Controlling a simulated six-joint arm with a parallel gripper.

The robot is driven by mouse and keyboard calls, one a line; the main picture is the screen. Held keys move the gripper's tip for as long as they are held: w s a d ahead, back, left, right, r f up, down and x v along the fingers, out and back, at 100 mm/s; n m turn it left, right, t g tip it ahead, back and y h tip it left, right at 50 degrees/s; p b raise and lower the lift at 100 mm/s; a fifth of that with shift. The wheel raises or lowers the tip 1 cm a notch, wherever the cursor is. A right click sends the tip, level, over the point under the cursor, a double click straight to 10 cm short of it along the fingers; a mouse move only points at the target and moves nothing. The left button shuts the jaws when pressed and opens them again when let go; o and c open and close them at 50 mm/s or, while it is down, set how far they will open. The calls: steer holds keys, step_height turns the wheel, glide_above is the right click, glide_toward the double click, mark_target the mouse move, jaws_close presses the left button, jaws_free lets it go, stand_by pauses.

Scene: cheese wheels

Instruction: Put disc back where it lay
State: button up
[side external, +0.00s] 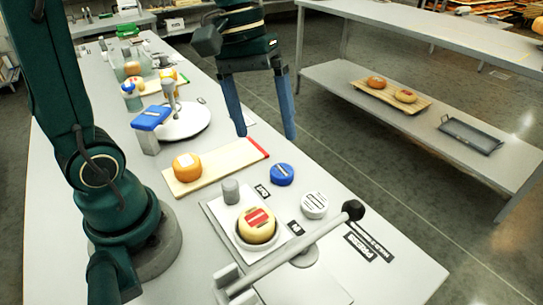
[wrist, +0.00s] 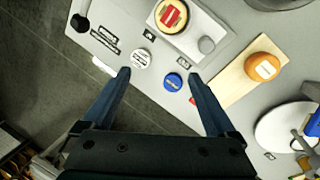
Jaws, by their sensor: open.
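A blue disc (side external: 281,174) with a pale marking lies flat on the table, beside a small black label (side external: 262,190). A white disc (side external: 314,205) with dark print lies nearer the camera, beside another small label (side external: 295,228). My gripper (side external: 266,136) is open and empty, pointing down above the table, apart from both discs. In the wrist view, the blue disc (wrist: 172,82) and the white disc (wrist: 141,59) both appear between the fingertips of my gripper (wrist: 158,75), the blue one nearer the right finger.
A yellow cheese wheel with a red label (side external: 257,222) sits in a tray beside a grey cylinder (side external: 231,191). A lever with a black knob (side external: 353,210) crosses in front. An orange cheese (side external: 187,166) sits on a wooden board (side external: 222,169). The table's right edge is close.

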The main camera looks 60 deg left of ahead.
steer(key=s+m+t+y, duration=0.2)
steer(key=s+m+t, duration=0.2)
steer(key=s+m, duration=0.2)
steer(key=shift+s+a+f+t+y, duration=0.3)
steer(key=shift+s+f+t, duration=0.15)
steer(key=shift+s, duration=0.25)
stand_by(0.6)
